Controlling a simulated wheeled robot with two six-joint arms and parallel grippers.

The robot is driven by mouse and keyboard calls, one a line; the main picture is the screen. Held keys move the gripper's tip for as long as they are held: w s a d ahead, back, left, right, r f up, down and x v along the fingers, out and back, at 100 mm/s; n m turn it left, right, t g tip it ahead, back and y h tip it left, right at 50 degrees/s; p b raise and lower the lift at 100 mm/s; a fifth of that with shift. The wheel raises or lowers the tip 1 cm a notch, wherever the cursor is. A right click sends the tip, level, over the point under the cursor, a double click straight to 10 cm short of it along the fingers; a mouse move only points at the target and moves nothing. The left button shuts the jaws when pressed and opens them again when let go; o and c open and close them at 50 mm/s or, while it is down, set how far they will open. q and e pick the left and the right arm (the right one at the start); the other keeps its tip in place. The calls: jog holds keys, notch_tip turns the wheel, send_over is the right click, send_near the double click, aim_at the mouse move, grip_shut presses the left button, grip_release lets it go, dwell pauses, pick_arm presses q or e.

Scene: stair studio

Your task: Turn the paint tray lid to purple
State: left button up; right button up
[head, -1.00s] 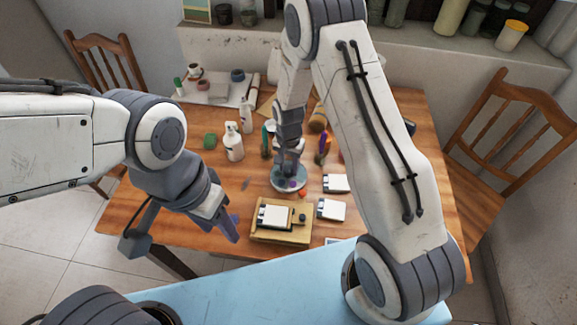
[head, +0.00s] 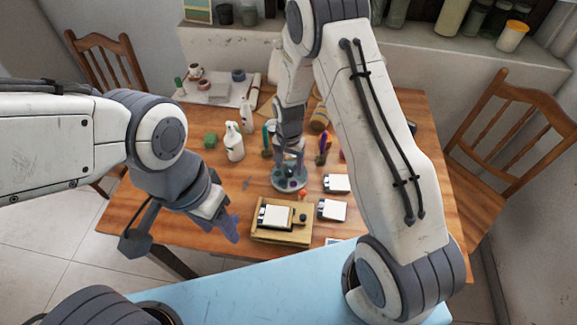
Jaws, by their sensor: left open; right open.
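The paint tray is a round, pale grey-blue disc (head: 288,186) with several dark coloured spots, near the middle of the wooden table. My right gripper (head: 289,167) points down over the tray and covers its back part. It is open; whether its fingers touch the lid is too small to tell. Purple and green spots show near the tray's front, but I cannot tell which colour the lid opening is at. My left gripper (head: 230,230) is open and empty by the table's front edge, left of a wooden box.
The wooden box (head: 275,236) with a white card on top stands in front of the tray. White blocks (head: 332,210) lie right of it. A white spray bottle (head: 234,142) and a green lump (head: 210,140) stand behind left. Pens and brushes (head: 321,148) stand close behind the tray.

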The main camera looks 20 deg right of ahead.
aim_at(288, 169)
notch_tip(288, 169, up, 10)
jog(key=b, duration=0.1)
jog(key=shift+f, duration=0.15)
dwell(0.5)
jog(key=s+a+r+n, duration=0.85)
jog(key=s+r, duration=0.25)
jog(key=s, duration=0.2)
jog(key=s+r+n+y, duration=0.1)
jog(key=s+r+n, duration=0.2)
jog(key=s, duration=1)
jog(key=n, duration=0.3)
jog(key=shift+s+a, duration=0.35)
